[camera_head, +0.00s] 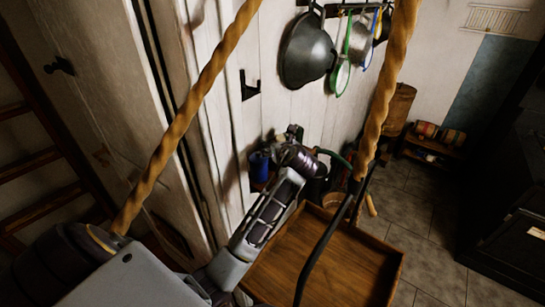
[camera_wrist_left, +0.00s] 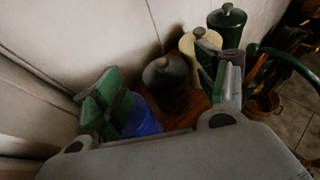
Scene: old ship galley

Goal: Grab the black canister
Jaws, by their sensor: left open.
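The black canister (camera_wrist_left: 166,84), dark with a knobbed lid, stands upright in the left wrist view on a reddish-brown surface by the pale wall. My left gripper (camera_wrist_left: 168,88) is open, with one finger to the left of the canister and one to its right. From this view I cannot tell whether either finger touches it. In the head view my left gripper (camera_head: 291,134) is out by the plank wall, and I cannot make out the black canister there. My right gripper is not in view.
A blue container (camera_wrist_left: 143,116) is close by the left finger. A cream canister (camera_wrist_left: 188,46) and a green canister (camera_wrist_left: 229,22) stand behind the black one.

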